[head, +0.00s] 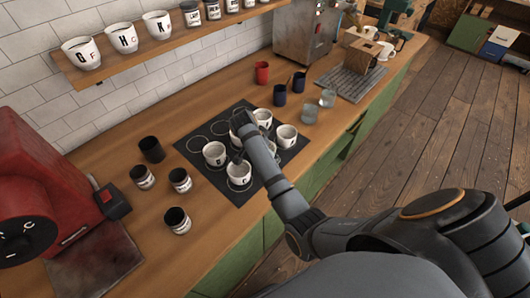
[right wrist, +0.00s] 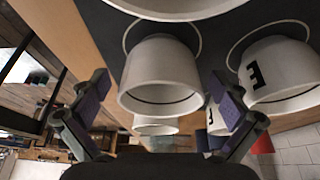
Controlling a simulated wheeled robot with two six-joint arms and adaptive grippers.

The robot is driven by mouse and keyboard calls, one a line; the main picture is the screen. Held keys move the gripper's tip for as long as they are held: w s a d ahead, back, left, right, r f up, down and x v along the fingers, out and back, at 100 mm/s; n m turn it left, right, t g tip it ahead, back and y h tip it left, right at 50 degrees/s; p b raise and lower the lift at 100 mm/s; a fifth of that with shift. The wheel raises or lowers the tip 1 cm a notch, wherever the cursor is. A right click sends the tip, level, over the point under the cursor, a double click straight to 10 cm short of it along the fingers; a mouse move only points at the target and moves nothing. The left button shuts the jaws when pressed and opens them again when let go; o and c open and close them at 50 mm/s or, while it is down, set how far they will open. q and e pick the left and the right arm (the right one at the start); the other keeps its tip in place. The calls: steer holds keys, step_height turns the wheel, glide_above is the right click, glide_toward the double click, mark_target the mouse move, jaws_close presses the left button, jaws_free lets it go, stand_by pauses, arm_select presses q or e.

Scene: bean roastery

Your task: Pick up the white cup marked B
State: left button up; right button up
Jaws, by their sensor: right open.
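Several white cups stand on a dark mat (head: 192,148) with ring outlines. My right gripper (head: 240,138) reaches down among them, and its arm hides part of the mat. In the right wrist view, the right gripper (right wrist: 160,85) is open. A white cup (right wrist: 160,72) with no visible letter stands in line with the gap between its fingers. A white cup (right wrist: 280,72) with a black mark like an E or 3 is to its right. In the head view, the letters on the front white cup (head: 239,173) and the left white cup (head: 214,153) are too small to read surely; I cannot tell which is B.
A wooden shelf (head: 180,41) above holds lettered cups and jars. Dark and labelled canisters (head: 180,180) stand left of the mat, near a red machine (head: 40,160). Red and dark blue cups (head: 280,95) and glasses (head: 309,113) stand behind right.

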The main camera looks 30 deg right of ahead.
steer(key=shift+w+d+f, duration=0.1)
steer(key=shift+f, duration=0.25)
steer(key=shift+r, duration=0.1)
steer(key=c, duration=1.4)
steer(key=shift+c, duration=0.2)
